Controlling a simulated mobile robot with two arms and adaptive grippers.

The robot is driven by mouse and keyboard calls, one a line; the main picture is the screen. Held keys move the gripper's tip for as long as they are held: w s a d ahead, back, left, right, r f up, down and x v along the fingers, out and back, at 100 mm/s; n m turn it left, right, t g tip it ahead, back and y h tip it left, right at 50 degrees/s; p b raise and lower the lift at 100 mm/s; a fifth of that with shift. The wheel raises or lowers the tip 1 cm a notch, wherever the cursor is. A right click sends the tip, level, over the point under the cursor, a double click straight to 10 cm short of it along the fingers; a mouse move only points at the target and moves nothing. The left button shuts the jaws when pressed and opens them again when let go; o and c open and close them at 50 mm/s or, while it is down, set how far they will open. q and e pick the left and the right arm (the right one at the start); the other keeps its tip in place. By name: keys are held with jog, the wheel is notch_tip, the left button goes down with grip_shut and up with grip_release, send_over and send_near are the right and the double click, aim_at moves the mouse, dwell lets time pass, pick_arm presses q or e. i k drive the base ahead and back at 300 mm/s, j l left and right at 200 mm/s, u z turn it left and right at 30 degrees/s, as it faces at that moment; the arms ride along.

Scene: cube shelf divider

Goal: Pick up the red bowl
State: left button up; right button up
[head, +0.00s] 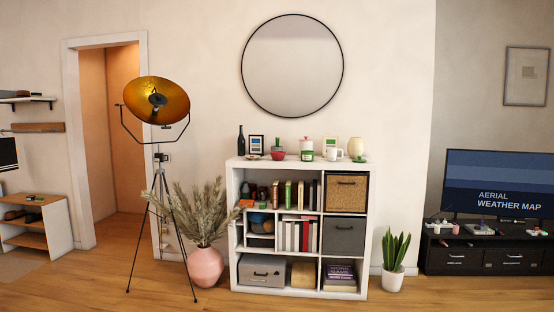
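A small red, rounded object (277,155) that looks like the red bowl stands on top of the white cube shelf (232,200), left of the middle. Something greenish and dark shows at its upper part, too small to make out. It stands between a small picture frame (256,144) on the left and a white and green jar with a red lid (306,150) on the right. Neither of my grippers is in view.
A dark bottle (241,141), a white mug (333,154) and a cream vase (356,146) also stand on the shelf top. A tripod lamp (157,101) and a pink vase (206,267) stand left, a potted plant (393,275) right. The floor in front is clear.

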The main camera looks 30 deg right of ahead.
aim_at(276, 155)
jog(key=i+l+z, duration=0.35)
jog(key=i, duration=0.7)
jog(key=i+z, duration=0.35)
jog(key=i, duration=0.7)
